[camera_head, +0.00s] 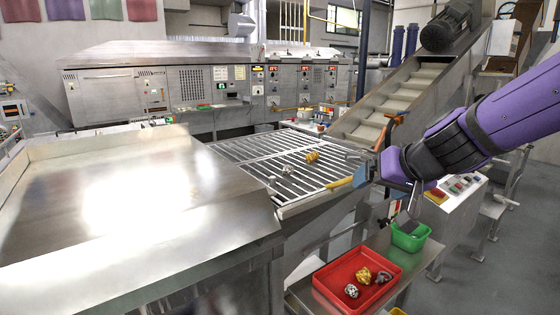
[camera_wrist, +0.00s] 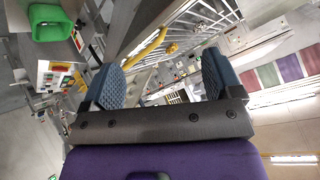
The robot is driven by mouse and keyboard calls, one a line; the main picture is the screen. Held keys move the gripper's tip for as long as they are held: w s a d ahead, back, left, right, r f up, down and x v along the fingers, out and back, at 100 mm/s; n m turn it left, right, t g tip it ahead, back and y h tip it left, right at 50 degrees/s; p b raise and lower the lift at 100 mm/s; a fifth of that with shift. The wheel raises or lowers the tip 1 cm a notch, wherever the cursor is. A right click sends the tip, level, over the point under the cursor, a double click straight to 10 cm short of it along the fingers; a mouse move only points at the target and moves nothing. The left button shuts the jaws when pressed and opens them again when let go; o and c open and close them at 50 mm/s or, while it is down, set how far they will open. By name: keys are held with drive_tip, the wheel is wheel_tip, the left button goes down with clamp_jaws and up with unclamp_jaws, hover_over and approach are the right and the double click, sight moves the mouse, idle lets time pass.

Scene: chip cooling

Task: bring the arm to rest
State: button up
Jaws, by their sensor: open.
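My arm (camera_head: 465,135), purple with a black joint, reaches in from the right in the head view. My gripper (camera_wrist: 163,76) is open, and its two blue ridged fingers stand well apart with nothing between them in the wrist view. In the head view it hangs above the floor side of the grate, over the green bin, and its fingers are partly hidden.
A slatted metal grate (camera_head: 262,155) bears a few small gold and silver pieces. Below the arm are a red tray (camera_head: 330,283) with several small pieces, a green bin (camera_head: 410,240) and a control box (camera_head: 455,215). A conveyor (camera_head: 400,105) rises behind. Grey floor is open at right.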

drive_tip(key=s+d+r+g+h, duration=0.1)
drive_tip(key=s+d, duration=0.4)
drive_tip(key=s, duration=0.5)
drive_tip(key=s+d+r+g+h, duration=0.2)
drive_tip(key=s+d, duration=0.3)
drive_tip(key=s, duration=0.5)
drive_tip(key=shift+s+d+r+n+h, duration=0.3)
drive_tip(key=shift+d+r+h, duration=0.1)
drive_tip(key=shift+r, duration=0.15)
